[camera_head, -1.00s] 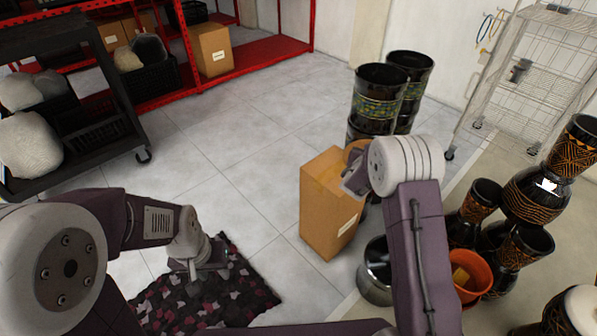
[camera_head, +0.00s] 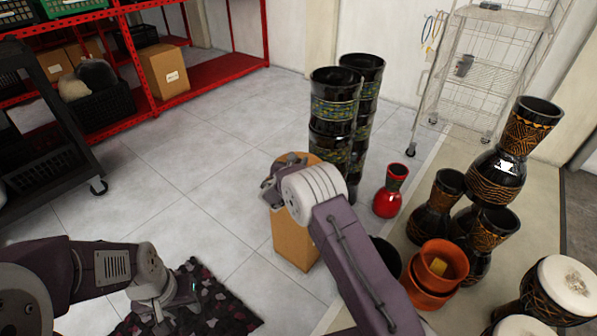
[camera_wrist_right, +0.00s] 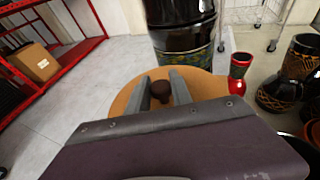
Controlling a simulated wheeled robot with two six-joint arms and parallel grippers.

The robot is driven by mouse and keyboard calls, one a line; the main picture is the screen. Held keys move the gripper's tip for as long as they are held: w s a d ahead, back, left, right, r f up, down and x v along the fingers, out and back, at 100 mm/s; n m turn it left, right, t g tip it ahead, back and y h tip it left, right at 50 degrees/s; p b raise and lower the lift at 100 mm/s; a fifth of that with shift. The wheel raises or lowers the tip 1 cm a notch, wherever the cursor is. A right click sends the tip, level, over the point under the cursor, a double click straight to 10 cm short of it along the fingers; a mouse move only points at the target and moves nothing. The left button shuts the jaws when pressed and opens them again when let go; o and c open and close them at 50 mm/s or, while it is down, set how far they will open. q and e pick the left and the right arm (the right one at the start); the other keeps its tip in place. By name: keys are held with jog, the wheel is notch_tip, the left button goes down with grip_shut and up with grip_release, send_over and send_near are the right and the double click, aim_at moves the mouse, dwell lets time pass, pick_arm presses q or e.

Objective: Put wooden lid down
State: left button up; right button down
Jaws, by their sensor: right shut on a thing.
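The wooden lid (camera_wrist_right: 205,84) is a round tan disc with a dark knob (camera_wrist_right: 160,90). In the right wrist view my right gripper (camera_wrist_right: 162,88) is shut on the knob, with one finger on each side. I cannot tell whether the lid touches the box. My left gripper (camera_head: 168,302) is low over the dark patterned mat (camera_head: 215,310); its fingers are too small to read.
Tall black drums (camera_head: 333,120) stand just behind the box. A small red drum (camera_head: 390,192), orange pots (camera_head: 438,268) and several carved goblet drums (camera_head: 492,180) stand to the right. A wire rack (camera_head: 480,75) is behind them. Grey floor (camera_head: 180,170) is clear on the left.

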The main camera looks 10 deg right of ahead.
jog(key=shift+f+b, duration=0.95)
jog(key=shift+f, duration=1.05)
jog(key=c, duration=1.1)
grip_release()
jog(key=shift+c, duration=0.2)
jog(key=shift+r, duration=0.1)
